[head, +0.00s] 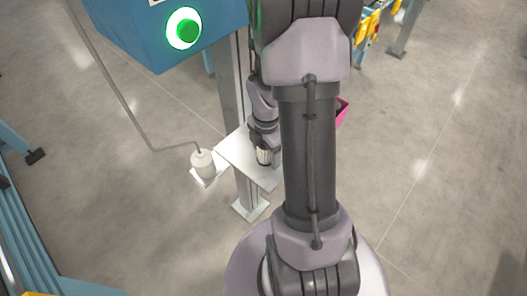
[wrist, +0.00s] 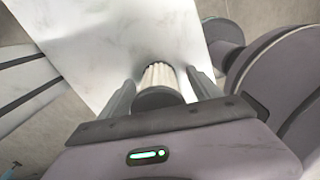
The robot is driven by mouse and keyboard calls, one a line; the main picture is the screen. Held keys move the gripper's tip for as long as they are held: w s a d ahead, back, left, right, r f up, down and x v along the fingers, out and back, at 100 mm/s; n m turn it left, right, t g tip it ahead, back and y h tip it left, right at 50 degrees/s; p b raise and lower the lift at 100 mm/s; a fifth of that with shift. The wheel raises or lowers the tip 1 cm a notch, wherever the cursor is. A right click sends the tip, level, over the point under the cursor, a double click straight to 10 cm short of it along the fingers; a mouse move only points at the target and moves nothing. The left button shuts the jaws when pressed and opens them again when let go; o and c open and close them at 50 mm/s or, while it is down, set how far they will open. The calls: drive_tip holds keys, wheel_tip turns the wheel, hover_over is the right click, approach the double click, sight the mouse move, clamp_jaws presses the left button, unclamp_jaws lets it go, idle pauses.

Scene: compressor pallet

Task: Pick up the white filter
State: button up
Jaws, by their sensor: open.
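The white filter (wrist: 160,76) is a ribbed, pleated cylinder with a dark grey end. In the wrist view it stands between the two fingers of my gripper (wrist: 161,95), with a finger on each side. The fingers are open, and a gap shows on both sides of the filter. In the head view the filter (head: 264,156) shows as a small pale ribbed piece at the end of my gripper (head: 264,150), over a white plate. My arm hides part of the plate and the gripper there.
The white plate (head: 237,152) is fixed to a metal post (head: 246,197). A white cylinder with a cable (head: 203,163) stands on a small base to the left. A blue box with a green button (head: 187,30) is above. A pink object (head: 342,110) is partly hidden behind my arm.

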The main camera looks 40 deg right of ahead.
drive_tip(key=c, duration=1.5)
